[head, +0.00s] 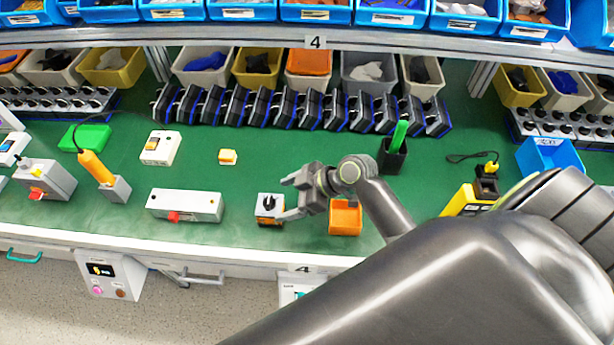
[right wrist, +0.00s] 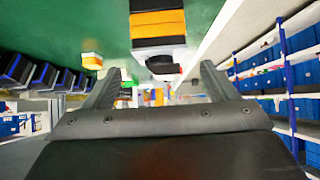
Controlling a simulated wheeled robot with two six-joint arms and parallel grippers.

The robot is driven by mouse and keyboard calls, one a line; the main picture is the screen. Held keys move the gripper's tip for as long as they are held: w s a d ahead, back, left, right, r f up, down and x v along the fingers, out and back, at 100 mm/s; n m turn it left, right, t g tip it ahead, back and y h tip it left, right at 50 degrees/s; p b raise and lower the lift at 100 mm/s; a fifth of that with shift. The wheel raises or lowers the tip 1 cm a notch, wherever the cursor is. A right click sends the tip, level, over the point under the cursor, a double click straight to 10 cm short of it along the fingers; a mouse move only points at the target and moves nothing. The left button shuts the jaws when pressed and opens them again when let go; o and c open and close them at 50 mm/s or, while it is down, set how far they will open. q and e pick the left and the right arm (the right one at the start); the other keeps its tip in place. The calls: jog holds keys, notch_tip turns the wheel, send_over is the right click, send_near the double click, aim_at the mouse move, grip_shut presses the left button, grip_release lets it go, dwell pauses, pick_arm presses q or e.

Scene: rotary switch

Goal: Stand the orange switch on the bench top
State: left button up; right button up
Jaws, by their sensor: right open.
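The orange switch (head: 268,219) sits on the green bench top near its front edge, with an orange and dark body, a pale face and a black rotary knob. In the right wrist view the switch (right wrist: 157,22) shows its orange and black bands, and the black knob points toward my gripper. My right gripper (head: 285,198) is open, just right of the switch in the head view. In the right wrist view its fingers (right wrist: 160,68) are spread to either side of the knob; I cannot tell whether they touch it. My left gripper is not in view.
An orange bin (head: 345,217) stands right of my gripper. A white box with a red button (head: 185,205) lies to the left. A row of dark units (head: 290,108) lines the back. Green bench is bare between the white box and switch.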

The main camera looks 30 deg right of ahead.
jog(key=v, duration=0.7)
jog(key=shift+b, duration=0.35)
jog(key=shift+r, duration=0.1)
jog(key=shift+s, duration=0.1)
